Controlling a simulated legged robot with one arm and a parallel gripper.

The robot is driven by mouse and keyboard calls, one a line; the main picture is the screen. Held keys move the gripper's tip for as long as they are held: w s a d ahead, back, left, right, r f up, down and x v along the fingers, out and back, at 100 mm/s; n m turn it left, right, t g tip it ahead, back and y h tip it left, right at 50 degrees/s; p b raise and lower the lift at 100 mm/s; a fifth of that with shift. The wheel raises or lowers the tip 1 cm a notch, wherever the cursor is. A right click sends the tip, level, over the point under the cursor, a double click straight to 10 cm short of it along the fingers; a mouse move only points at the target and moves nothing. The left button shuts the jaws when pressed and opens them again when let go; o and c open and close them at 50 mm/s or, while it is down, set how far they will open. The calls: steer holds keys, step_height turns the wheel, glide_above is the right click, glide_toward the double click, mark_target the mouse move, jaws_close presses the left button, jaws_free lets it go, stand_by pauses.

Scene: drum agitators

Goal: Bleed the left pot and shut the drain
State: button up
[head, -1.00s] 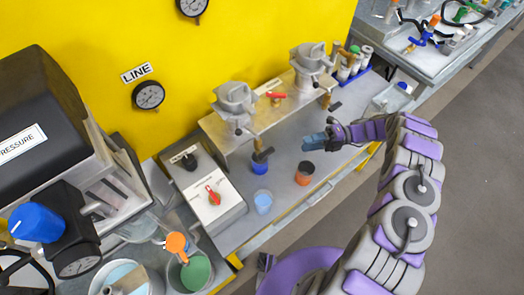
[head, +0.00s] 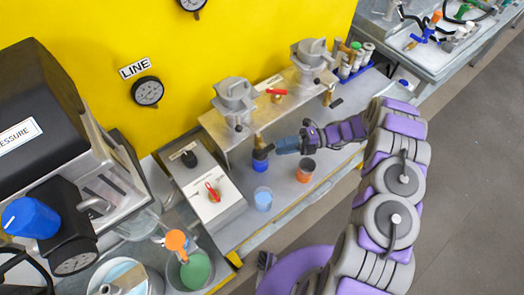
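The left pot (head: 236,97), a grey metal vessel, stands on the raised metal shelf (head: 212,122) against the yellow wall. Below it hangs its brass drain (head: 259,141). A blue cup (head: 260,163) is on the bench under that drain. My gripper (head: 277,146) is just to the right of the drain, pointing left. Its fingers are too small to tell open from shut, or whether they touch the drain handle. The right pot (head: 313,58) stands farther back, with a black drain handle (head: 335,103) below. A red lever (head: 276,92) is on the shelf between the pots.
An orange cup (head: 306,171) stands close below my gripper, and a pale blue cup (head: 263,198) stands nearer the front. A white control box (head: 212,200) with a red knob is to the left. Capped vials (head: 357,60) stand at the back right.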

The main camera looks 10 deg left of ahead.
mark_target(261, 152)
steer(key=x, duration=0.8)
steer(key=shift+b, duration=0.4)
jaws_close()
